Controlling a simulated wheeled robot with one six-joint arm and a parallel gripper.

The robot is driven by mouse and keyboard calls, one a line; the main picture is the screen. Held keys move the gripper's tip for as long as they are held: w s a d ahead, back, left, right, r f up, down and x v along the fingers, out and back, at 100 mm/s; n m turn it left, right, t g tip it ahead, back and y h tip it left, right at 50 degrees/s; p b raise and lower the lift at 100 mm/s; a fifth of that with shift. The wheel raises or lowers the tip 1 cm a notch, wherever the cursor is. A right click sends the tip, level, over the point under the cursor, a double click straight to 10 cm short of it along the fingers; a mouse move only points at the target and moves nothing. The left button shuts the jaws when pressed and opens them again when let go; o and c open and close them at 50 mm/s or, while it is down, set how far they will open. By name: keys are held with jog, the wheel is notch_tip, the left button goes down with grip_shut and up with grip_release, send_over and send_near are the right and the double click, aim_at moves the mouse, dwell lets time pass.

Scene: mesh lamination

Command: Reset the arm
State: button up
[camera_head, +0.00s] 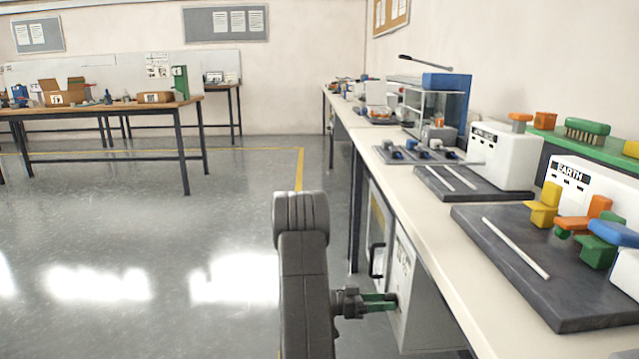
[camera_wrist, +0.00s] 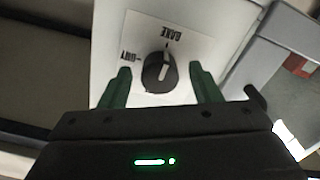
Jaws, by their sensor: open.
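My arm stands upright in the middle of the head view, with my gripper (camera_head: 380,302) pointing right at the front of a white cabinet under the bench. In the wrist view my gripper (camera_wrist: 165,85) is open, its two green fingers on either side of a black rotary knob (camera_wrist: 159,73). The knob sits on a white label plate with upside-down lettering that looks like "BAKE" and "DRY". Its white mark points up in the picture, towards "BAKE". A gap shows between each finger and the knob. The knob is hidden in the head view.
A long bench (camera_head: 455,250) runs along the right, holding white machines, dark plates and coloured clamps. A dark cabinet handle (camera_head: 376,261) is just beyond my gripper. A wooden table (camera_head: 100,108) stands at the back left. The floor (camera_head: 150,240) left of my arm is clear.

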jog(key=n, duration=1.5)
jog(key=shift+r, duration=0.15)
jog(key=n+p, duration=0.2)
jog(key=n, duration=0.1)
jog(key=shift+n, duration=0.4)
jog(key=shift+s, duration=0.15)
